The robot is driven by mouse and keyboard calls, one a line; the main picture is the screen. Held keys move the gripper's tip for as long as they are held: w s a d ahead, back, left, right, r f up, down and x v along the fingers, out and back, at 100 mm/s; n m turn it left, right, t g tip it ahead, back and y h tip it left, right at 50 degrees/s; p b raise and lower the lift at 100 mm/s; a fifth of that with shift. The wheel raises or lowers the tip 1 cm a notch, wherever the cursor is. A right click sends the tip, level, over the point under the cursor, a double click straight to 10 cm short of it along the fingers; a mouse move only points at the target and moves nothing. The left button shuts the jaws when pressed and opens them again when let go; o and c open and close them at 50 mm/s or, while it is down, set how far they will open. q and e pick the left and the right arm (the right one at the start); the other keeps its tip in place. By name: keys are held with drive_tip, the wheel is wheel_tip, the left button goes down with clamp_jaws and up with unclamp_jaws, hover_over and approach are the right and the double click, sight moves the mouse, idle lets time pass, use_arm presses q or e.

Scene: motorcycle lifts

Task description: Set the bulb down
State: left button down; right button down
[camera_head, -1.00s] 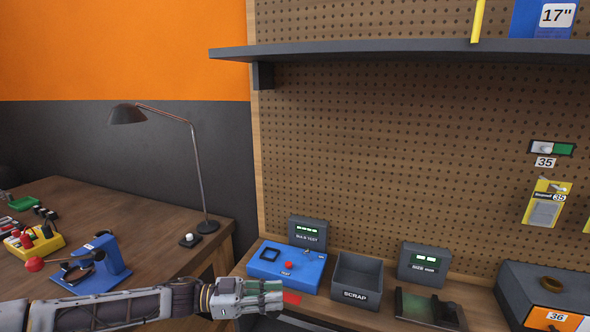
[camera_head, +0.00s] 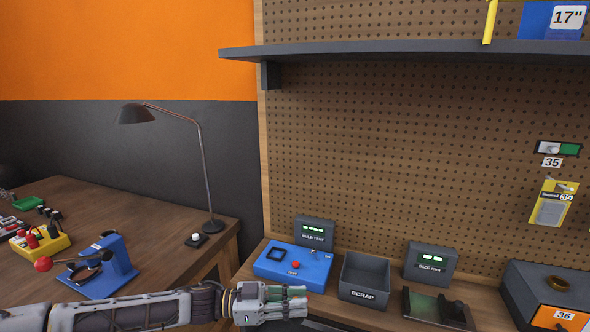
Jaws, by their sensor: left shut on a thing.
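My left gripper (camera_head: 290,303) reaches in from the lower left, low at the front edge of the bench, with its fingers pointing right. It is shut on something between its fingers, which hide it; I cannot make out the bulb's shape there. The blue test box (camera_head: 292,264) with a dark square socket and a red button is just behind the gripper. The grey "BULB TEST" display (camera_head: 314,233) stands behind that box with green lights lit. The open grey SCRAP bin (camera_head: 364,277) is to the right of the gripper. My right gripper is out of view.
A second grey display (camera_head: 431,261) and a dark tray (camera_head: 438,309) stand right of the bin. A grey cabinet with an orange drawer (camera_head: 556,318) is at the far right. The left table (camera_head: 150,223) holds a lamp (camera_head: 203,170) and a blue stand (camera_head: 107,270).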

use_arm(q)
drive_tip(key=shift+s+d+r+n+t+y, duration=0.9)
drive_tip(key=shift+d+r+n+t, duration=1.4)
drive_tip(key=shift+d+r, duration=2.45)
drive_tip(key=w+a+f+n+t+y, duration=0.3)
drive_tip(key=a+f+t+y, duration=0.1)
drive_tip(key=a+t, duration=0.15)
drive_tip(key=w+a+f+n+t+y, duration=0.3)
drive_tip(key=w+a+n+t, duration=0.1)
drive_tip(key=a+t, duration=0.15)
drive_tip(key=s+a+f+n+y, duration=0.2)
drive_tip(key=a+f+n+y, duration=0.1)
drive_tip(key=a+f, duration=0.6)
drive_tip(key=s+a+f+n+t+y, duration=0.1)
drive_tip(key=s+a+f+n+y, duration=0.1)
drive_tip(key=a+f+y, duration=0.4)
drive_tip(key=s+a+f, duration=0.1)
drive_tip(key=a+f, duration=0.2)
drive_tip(key=a, duration=0.2)
drive_tip(key=shift+s+a+f+n, duration=0.2)
drive_tip(key=shift+s+f+n, duration=0.15)
drive_tip(key=shift+f+n, duration=0.05)
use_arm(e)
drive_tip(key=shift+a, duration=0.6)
